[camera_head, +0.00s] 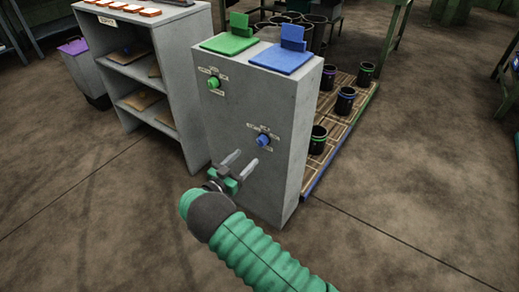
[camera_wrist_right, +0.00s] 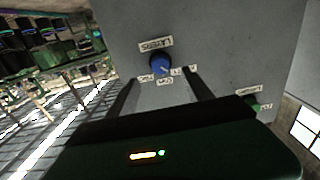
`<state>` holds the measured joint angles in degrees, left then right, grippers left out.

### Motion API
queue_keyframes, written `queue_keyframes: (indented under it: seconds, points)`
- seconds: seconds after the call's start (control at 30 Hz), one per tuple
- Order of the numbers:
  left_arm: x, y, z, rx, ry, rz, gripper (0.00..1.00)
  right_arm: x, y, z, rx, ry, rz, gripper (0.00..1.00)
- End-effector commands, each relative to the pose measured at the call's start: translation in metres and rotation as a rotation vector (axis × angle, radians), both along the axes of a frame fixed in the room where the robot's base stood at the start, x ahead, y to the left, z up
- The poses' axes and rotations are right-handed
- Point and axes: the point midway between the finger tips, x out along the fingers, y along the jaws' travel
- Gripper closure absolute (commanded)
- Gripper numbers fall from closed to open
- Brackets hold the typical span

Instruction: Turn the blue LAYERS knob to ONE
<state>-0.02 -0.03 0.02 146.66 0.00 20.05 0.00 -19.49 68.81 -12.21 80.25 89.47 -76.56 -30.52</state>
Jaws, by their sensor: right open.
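The blue knob (camera_head: 263,141) sits on the front face of a grey cabinet (camera_head: 240,185), low and to the right, with small white labels around it. In the right wrist view the blue knob (camera_wrist_right: 160,65) is ahead of my fingers, near the upper middle. My right gripper (camera_head: 241,160) is open and empty, in front of the cabinet, left of and below the knob. In the right wrist view its two dark fingers (camera_wrist_right: 158,84) point toward the knob, apart from each other. My left gripper is not in view.
A green knob (camera_head: 213,84) with labels is higher on the same face. Green (camera_head: 230,42) and blue (camera_head: 281,59) stands sit on top. A grey shelf (camera_head: 150,70) stands left; a pallet (camera_head: 340,135) with black sleeves stands right. The floor in front is clear.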

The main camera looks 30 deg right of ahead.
Motion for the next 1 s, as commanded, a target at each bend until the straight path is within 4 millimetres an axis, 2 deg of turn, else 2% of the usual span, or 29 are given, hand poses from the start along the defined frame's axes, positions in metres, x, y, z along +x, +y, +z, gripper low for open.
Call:
queue_keyframes:
  seconds: [0.03, 0.2, 0.4, 0.53, 0.77, 1.0]
  points:
    - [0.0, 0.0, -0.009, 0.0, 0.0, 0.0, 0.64, 0.005, -0.013, -0.005, -0.001, -0.001, -0.003, 0.41]
    - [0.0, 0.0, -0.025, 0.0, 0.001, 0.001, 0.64, 0.022, -0.054, -0.005, 0.0, -0.003, -0.003, 0.41]
    - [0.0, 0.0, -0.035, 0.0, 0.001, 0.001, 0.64, 0.035, -0.085, -0.003, 0.0, -0.001, 0.0, 0.41]
    - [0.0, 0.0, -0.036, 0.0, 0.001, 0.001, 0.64, 0.038, -0.092, 0.0, 0.0, -0.001, 0.001, 0.41]
    - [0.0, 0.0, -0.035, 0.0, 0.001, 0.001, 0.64, 0.038, -0.092, 0.0, 0.001, -0.001, 0.002, 0.42]
    - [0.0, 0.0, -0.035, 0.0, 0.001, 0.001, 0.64, 0.038, -0.092, 0.0, 0.001, -0.001, 0.002, 0.73]
